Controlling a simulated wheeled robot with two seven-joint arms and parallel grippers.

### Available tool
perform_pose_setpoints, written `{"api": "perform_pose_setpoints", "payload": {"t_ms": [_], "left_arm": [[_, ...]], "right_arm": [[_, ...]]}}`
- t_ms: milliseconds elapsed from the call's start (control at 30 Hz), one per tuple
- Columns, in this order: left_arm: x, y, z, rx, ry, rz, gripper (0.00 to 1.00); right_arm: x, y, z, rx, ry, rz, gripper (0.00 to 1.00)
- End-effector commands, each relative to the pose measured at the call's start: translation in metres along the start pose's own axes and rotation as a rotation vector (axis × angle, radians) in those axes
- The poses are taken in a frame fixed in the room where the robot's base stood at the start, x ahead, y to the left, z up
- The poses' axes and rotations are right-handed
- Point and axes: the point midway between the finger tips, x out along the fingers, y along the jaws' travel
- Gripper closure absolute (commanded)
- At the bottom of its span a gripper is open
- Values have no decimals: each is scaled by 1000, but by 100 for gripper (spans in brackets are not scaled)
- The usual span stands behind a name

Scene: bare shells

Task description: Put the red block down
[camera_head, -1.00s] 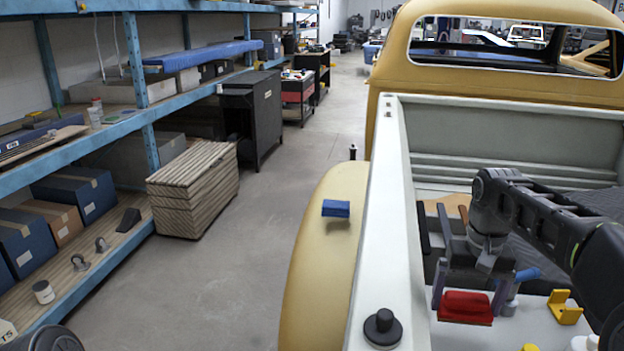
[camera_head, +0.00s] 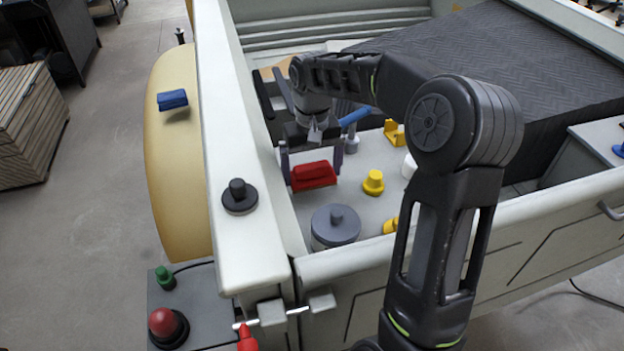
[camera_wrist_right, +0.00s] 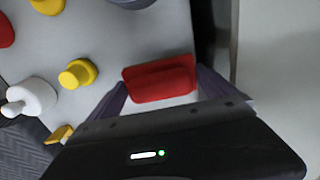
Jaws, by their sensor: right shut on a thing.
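The red block (camera_head: 313,175) is between the fingers of my right gripper (camera_head: 314,168), inside the truck bed near its left side wall. The right gripper is shut on it. The block also shows in the right wrist view (camera_wrist_right: 160,80), with the two fingers (camera_wrist_right: 158,92) at its ends. I cannot tell whether the block touches the light surface under it. My left gripper is not in view.
On the light bed surface (camera_head: 372,213) stand a yellow knob-shaped piece (camera_head: 373,182), a grey lidded pot (camera_head: 335,227) and a yellow bracket (camera_head: 394,133). The white side wall (camera_head: 222,130) carries a black knob (camera_head: 239,196). A blue block (camera_head: 172,99) sits on the yellow fender.

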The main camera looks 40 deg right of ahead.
Motion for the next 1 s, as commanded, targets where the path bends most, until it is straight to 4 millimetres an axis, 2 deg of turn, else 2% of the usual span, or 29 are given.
{"api": "perform_pose_setpoints", "payload": {"t_ms": [267,567,967,1000], "left_arm": [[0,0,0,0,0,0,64],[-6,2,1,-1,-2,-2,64],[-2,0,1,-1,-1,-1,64],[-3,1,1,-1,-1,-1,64]], "right_arm": [[2,0,0,1,0,0,37],[35,0,0,1,-1,-1,37],[42,0,0,1,2,-1,37],[40,0,0,1,1,-1,2]]}}
